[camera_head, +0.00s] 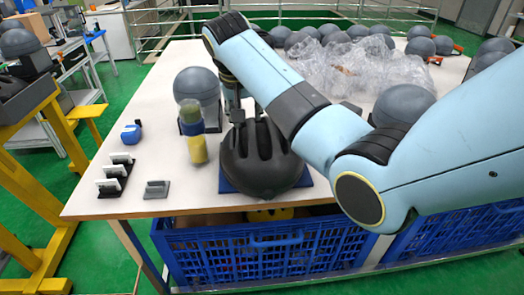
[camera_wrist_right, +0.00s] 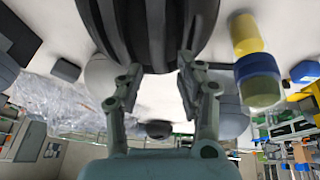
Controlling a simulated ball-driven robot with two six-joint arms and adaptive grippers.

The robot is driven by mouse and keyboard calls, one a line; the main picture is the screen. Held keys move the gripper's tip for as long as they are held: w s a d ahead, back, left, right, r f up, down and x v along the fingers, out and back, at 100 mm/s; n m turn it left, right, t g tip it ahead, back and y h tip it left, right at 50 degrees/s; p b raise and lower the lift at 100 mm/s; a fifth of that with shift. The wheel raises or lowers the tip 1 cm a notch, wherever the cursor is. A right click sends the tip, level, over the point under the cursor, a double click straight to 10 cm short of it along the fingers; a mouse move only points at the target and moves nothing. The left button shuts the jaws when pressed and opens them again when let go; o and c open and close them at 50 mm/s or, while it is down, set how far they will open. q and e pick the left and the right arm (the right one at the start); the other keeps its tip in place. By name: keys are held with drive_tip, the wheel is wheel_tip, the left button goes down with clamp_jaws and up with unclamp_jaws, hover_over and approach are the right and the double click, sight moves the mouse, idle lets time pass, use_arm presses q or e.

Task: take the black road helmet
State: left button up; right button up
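The black road helmet (camera_head: 262,160), with long ridges and vents along its shell, sits on a blue mat (camera_head: 225,184) near the table's front edge. In the right wrist view the helmet (camera_wrist_right: 150,25) fills the top middle. My right gripper (camera_head: 246,112) comes down at the far side of the helmet, partly hidden by my arm. In the wrist view its fingers (camera_wrist_right: 158,75) stand apart at the helmet's near end, one towards each side. Whether they touch the shell cannot be told. My left gripper is in neither view.
A yellow, blue and green cylinder stack (camera_head: 191,130) stands close left of the helmet. A grey dome (camera_head: 197,86) is behind it. Small racks (camera_head: 115,170) and a blue item (camera_head: 131,134) lie left. Clear plastic wrap (camera_head: 345,65) lies behind my arm. Blue crates (camera_head: 255,255) stand below the table.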

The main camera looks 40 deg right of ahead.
sight(251, 129)
drive_tip(key=x, duration=0.6)
drive_tip(key=shift+w+d+f, duration=0.1)
drive_tip(key=shift+d+f, duration=0.15)
drive_tip(key=shift+f, duration=0.1)
clamp_jaws()
